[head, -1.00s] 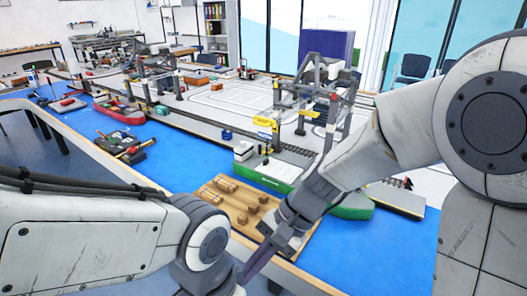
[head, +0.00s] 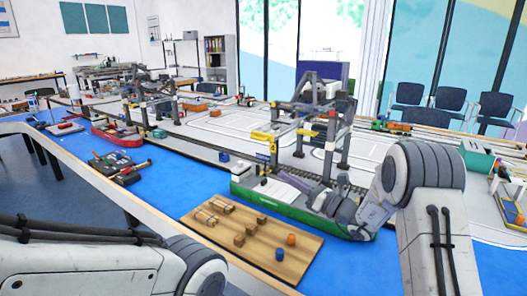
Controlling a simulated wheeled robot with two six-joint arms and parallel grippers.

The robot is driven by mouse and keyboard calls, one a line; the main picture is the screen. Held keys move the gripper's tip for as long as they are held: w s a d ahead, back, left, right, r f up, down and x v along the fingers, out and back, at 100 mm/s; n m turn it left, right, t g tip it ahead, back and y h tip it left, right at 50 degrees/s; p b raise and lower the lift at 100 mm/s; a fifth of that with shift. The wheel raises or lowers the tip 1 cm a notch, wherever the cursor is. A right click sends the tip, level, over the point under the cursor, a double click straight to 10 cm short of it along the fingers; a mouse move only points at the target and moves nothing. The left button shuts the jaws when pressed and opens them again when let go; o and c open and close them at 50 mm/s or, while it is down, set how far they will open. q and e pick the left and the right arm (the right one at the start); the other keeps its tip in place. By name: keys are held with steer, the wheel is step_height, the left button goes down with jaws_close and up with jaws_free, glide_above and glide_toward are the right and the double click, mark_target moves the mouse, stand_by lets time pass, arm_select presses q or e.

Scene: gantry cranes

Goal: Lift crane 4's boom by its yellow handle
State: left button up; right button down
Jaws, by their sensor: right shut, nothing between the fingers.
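A grey gantry crane (head: 312,118) stands on the quay behind the green ship (head: 262,202), right of centre. Yellow parts (head: 262,137) show on its left side; I cannot tell which of them is the boom's handle. No crane number is readable. A second gantry crane (head: 150,97) stands farther back at the left. My right gripper (head: 340,190) is shut and empty, over the green ship and in front of the near crane's legs, apart from the yellow parts. My left arm shows at the lower left, but its gripper is out of view.
A wooden board (head: 212,232) with small brown blocks, an orange piece and a blue piece lies on the blue table surface (head: 180,195). A red ship (head: 118,134) and dark tools (head: 118,168) lie to the left. Chairs (head: 450,98) stand behind.

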steer(key=w+a+r+p, duration=0.2)
steer(key=w+a+r, duration=0.4)
steer(key=a, duration=0.1)
steer(key=shift+w, duration=0.4)
steer(key=shift+r, duration=0.2)
